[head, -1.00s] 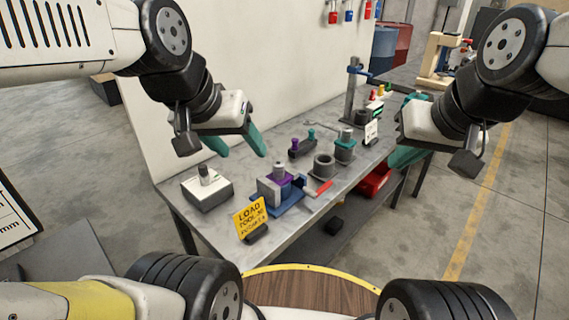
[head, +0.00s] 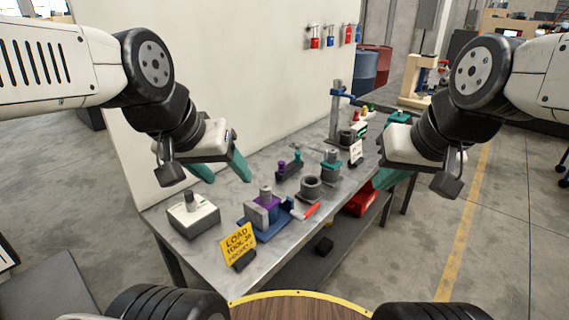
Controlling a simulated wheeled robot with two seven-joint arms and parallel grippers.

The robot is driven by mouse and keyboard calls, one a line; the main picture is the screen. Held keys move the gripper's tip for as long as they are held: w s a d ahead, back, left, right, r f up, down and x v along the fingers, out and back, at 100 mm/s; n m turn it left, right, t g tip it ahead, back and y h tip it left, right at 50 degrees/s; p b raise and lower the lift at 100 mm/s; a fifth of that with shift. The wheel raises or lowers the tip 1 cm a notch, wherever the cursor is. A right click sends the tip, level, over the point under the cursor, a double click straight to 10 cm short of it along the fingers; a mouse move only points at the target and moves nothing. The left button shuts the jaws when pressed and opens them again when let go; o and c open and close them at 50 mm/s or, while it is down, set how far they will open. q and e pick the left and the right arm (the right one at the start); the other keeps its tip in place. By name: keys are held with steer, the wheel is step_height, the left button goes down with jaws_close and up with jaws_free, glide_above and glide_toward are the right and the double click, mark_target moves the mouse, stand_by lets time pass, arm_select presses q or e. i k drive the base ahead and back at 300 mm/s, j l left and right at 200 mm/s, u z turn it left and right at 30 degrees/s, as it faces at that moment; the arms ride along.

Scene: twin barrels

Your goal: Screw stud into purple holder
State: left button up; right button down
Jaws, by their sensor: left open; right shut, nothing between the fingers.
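The purple holder (head: 270,204) sits upright in a blue vise (head: 262,229) with a grey jaw, near the front of the bench, a grey cylinder on its top. A purple stud (head: 282,167) and a teal stud (head: 298,157) stand in a dark rack (head: 288,174) behind it. A teal holder (head: 330,163) stands to the right. My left gripper (head: 224,172) has teal fingers spread apart, empty, over the bench's left side, left of the rack. My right gripper (head: 391,178) is shut and empty beyond the bench's right edge; its fingers are partly hidden.
A yellow sign (head: 237,245) stands at the front. A grey ring (head: 311,188) and red handle (head: 311,211) are right of the vise. A tall post (head: 336,110) rises behind.

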mark_target(266, 200)
steer(key=i+l+u, duration=0.25)
steer(key=l, duration=0.35)
steer(key=i+l+u, duration=0.15)
steer(key=i+l, duration=0.15)
steer(key=i+l+u, duration=0.15)
steer(key=l, duration=0.2)
steer(key=i+l+u, duration=0.1)
steer(key=l, duration=0.25)
